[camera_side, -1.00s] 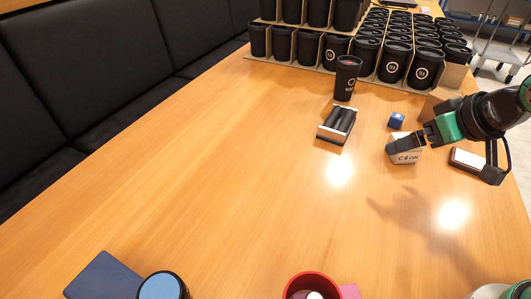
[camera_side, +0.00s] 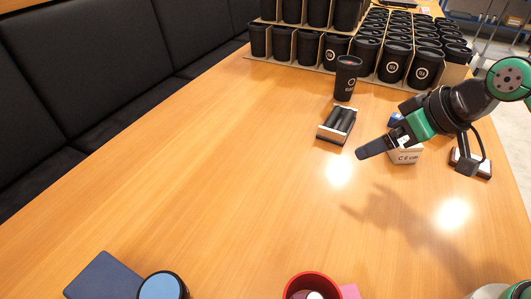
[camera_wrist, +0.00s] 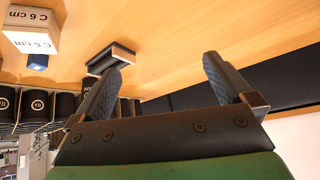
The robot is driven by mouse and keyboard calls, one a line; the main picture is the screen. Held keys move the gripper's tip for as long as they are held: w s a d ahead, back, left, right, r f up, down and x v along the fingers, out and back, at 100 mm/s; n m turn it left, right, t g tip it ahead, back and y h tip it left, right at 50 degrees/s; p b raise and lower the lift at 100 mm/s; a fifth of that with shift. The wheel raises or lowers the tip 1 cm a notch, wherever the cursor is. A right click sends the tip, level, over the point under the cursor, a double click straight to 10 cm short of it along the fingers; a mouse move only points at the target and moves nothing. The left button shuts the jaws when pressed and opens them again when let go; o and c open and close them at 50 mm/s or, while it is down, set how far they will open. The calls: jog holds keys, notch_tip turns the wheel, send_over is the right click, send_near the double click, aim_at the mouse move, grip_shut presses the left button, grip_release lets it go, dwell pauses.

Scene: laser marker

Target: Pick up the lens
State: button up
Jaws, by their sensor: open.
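No thing in view is plainly the lens. A short dark cylinder with a blue top (camera_side: 163,286) stands at the near edge in the side view, cut off by the frame; I cannot tell if it is the lens. My gripper (camera_side: 363,153) is above the table, left of the white box marked "C 6 cm" (camera_side: 406,156), which it partly covers in the side view. In the wrist view my gripper's two fingers (camera_wrist: 162,66) are apart with nothing between them. The blue-topped cylinder is not in the wrist view.
A black holder with two rollers (camera_side: 337,124) and a black cup (camera_side: 347,78) stand behind my gripper. A small blue cube (camera_wrist: 38,61) is near the white box. A dark blue flat block (camera_side: 103,277) and red cup (camera_side: 313,284) are in front. The table's middle is clear.

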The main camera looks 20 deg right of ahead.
jog(key=w+a+f+n+g+y, duration=0.2)
jog(key=a+n+g+y, duration=0.3)
jog(key=a+n, duration=0.75)
jog(key=n+g+y, duration=0.5)
jog(key=y, duration=0.1)
send_near(175, 284)
jog(key=x, duration=0.6)
jog(key=shift+a+f, duration=0.1)
jog(key=shift+f, duration=0.05)
jog(key=shift+s+a+f+n, duration=0.15)
jog(key=shift+a+n, duration=0.1)
jog(key=shift+a, duration=0.05)
jog(key=shift+x, duration=2.55)
grip_shut()
